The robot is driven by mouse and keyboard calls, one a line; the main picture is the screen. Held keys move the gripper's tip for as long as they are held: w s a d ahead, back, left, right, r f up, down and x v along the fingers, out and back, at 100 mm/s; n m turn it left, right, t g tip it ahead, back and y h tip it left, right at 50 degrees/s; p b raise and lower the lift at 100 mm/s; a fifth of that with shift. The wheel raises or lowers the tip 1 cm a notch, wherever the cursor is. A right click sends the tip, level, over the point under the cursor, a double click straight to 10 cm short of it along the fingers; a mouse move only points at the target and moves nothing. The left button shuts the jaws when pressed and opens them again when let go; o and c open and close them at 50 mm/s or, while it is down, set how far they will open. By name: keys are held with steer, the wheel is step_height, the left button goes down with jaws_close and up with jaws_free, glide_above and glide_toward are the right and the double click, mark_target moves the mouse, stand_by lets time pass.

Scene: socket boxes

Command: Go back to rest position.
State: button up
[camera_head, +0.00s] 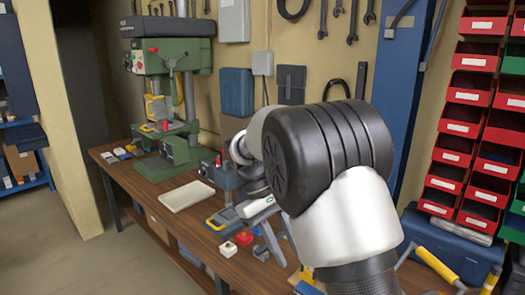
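My arm (345,210) rises from the bottom right in white and black, bends at a large black joint, and reaches forward over the wooden workbench (185,222). Its far end (246,150) is mostly hidden behind that joint. I cannot make out my gripper's fingertips or whether it holds anything. Small items lie on the bench beyond and below the arm: a red-topped block (244,238), a white block (228,249) and a dark grey piece (261,252).
A pale empty tray (187,195) lies on the bench left of the arm. A green drill press (172,80) stands behind it. Red bins (467,95) fill the right side beside a blue post (398,90). A blue toolbox (450,245) is at right. Floor at left is clear.

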steer(key=s+d+r+m+t+y+p, duration=0.2)
steer(key=s+d+r+m+t+y, duration=0.3)
steer(key=s+r, duration=0.55)
steer(key=s+d+r+m+t+p, duration=0.1)
steer(key=s+d+r+t+p, duration=0.1)
steer(key=s, duration=0.7)
steer(key=shift+s+d+r+m+t+p, duration=0.35)
steer(key=shift+d+r+t, duration=0.35)
steer(key=shift+r+t, duration=0.3)
steer(key=shift+w, duration=0.1)
